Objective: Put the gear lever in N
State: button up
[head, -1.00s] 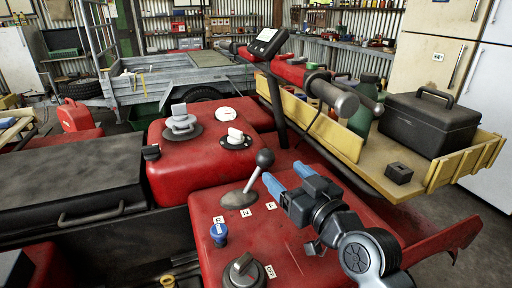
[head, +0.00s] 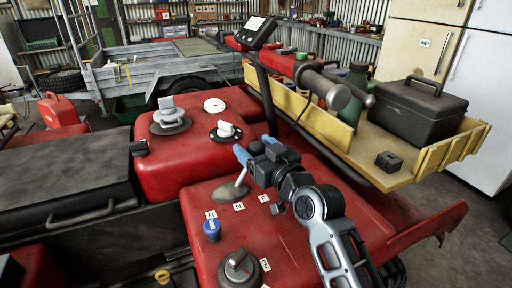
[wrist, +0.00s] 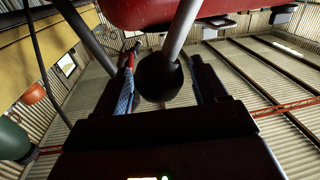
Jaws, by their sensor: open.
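The gear lever (head: 241,177) rises from a grey base plate (head: 229,192) on the red body and leans up and right. In the head view its ball knob is hidden behind my gripper (head: 255,148), whose blue fingers are around the lever's top. In the wrist view the dark ball knob (wrist: 158,78) sits between the two fingers of my gripper (wrist: 166,88). Gaps show beside it, so the gripper is open and not clamped.
A blue knob (head: 212,229) and a dark rotary switch (head: 240,267) stand nearer on the red body. A white key-like knob (head: 226,130) and a grey cap (head: 170,117) are behind the lever. The handlebar (head: 325,89) and yellow rack (head: 400,181) with a black toolbox (head: 423,110) are at right.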

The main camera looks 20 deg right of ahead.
grip_shut()
dwell(0.7)
